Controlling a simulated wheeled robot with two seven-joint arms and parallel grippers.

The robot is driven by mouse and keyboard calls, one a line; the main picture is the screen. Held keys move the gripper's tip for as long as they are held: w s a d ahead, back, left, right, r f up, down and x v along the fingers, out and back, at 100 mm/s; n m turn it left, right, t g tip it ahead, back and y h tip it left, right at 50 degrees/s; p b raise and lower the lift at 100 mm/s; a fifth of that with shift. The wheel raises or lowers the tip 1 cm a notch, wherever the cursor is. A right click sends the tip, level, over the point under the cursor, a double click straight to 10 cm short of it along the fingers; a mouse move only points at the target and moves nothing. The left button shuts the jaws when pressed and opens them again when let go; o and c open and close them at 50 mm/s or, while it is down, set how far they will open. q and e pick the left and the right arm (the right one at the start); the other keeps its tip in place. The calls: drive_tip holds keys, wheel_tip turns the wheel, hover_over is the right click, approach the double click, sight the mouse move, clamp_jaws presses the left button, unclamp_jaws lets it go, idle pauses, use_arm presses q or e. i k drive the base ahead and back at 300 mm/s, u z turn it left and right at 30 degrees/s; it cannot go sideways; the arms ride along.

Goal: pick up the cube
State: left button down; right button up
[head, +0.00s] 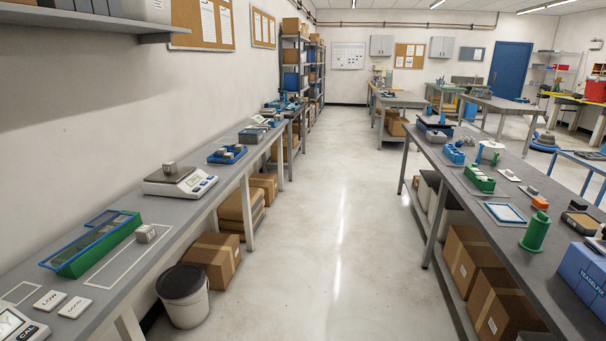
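Two small grey cubes show on the left bench (215,185). One cube (145,234) sits on the bench within a white outlined rectangle, just right of a green tray with a blue rim (92,243). Another grey cube (169,168) sits on the pan of a white scale (194,187) farther along the bench. The view does not show which one the task means. Neither of my grippers is in view.
A clear concrete aisle (312,230) runs between the left bench and a right bench (470,205) with trays and a green spool (535,232). A lidded bucket (186,305) and cardboard boxes (213,258) stand by the left bench. A wall shelf (90,22) overhangs at upper left.

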sight(169, 168)
drive_tip(key=z, duration=0.15)
drive_tip(key=i, duration=1.95)
drive_tip(key=u, duration=0.7)
drive_tip(key=i, duration=0.95)
drive_tip(key=u, duration=1.55)
drive_tip(key=i, duration=0.6)
drive_tip(key=u, duration=0.45)
